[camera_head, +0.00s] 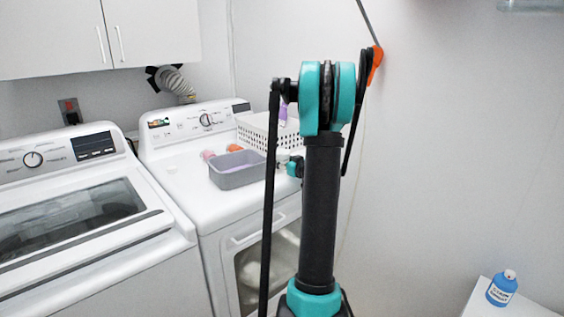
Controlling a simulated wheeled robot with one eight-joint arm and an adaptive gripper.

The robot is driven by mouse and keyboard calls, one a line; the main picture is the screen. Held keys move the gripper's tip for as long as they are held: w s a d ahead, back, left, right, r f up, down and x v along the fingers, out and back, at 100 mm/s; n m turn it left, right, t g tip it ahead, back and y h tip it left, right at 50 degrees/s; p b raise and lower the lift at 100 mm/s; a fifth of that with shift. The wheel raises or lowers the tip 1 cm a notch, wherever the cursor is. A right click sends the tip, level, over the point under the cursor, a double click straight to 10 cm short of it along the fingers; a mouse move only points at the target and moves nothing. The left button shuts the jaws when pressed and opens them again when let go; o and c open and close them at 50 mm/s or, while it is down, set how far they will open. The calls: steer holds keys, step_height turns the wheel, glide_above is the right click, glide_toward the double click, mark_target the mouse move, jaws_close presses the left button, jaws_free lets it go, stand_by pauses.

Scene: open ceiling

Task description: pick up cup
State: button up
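I cannot make out a clear cup in this view. Small pink (208,155) and orange (234,148) items sit on top of the dryer, behind a grey basin, but they are too small to identify. A small whitish shape (283,156) shows just left of my arm and is partly hidden, so I cannot tell what it is. My teal and black arm stands upright in the middle of the picture and covers part of the dryer's right side. My gripper's fingers do not show.
The grey basin (240,178) and a white perforated basket (258,126) stand on the white dryer (178,182). A washer (90,245) stands to its left, under wall cabinets (150,30). A blue bottle (502,288) stands on a white surface (484,302) at lower right.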

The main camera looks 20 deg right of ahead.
steer(key=c, duration=0.6)
steer(key=shift+r, duration=0.2)
